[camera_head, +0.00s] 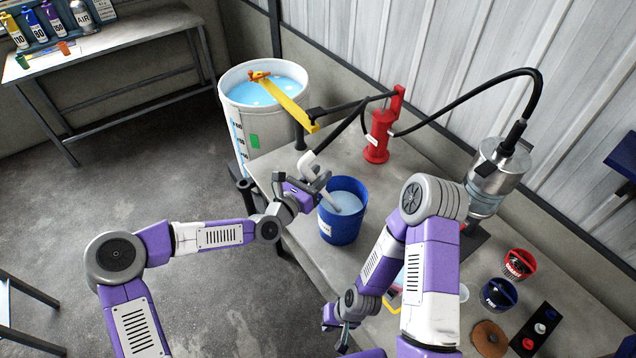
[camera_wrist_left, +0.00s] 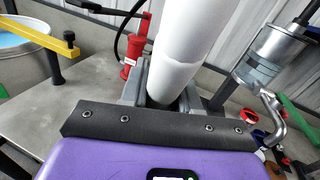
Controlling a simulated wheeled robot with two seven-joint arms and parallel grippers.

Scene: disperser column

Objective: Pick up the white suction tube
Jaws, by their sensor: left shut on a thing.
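The white suction tube (camera_head: 307,162) stands up at the left edge of the blue bucket (camera_head: 343,226) in the head view. It is large and close in the left wrist view (camera_wrist_left: 184,50). My left gripper (camera_head: 311,188) is shut on the tube, and its jaws show on either side of it in the wrist view. A pale length running down into the bucket's light liquid seems to be the tube's lower part. My right gripper (camera_head: 343,328) is low in the head view, apart from the tube, and its jaws are too small to read.
A large white drum (camera_head: 262,130) of blue liquid stands behind the table, with a yellow bar (camera_head: 284,100) over it. A red pump (camera_head: 378,137) with a black hose is at the back. A metal cylinder (camera_head: 497,174) and small pots (camera_head: 498,294) are at right.

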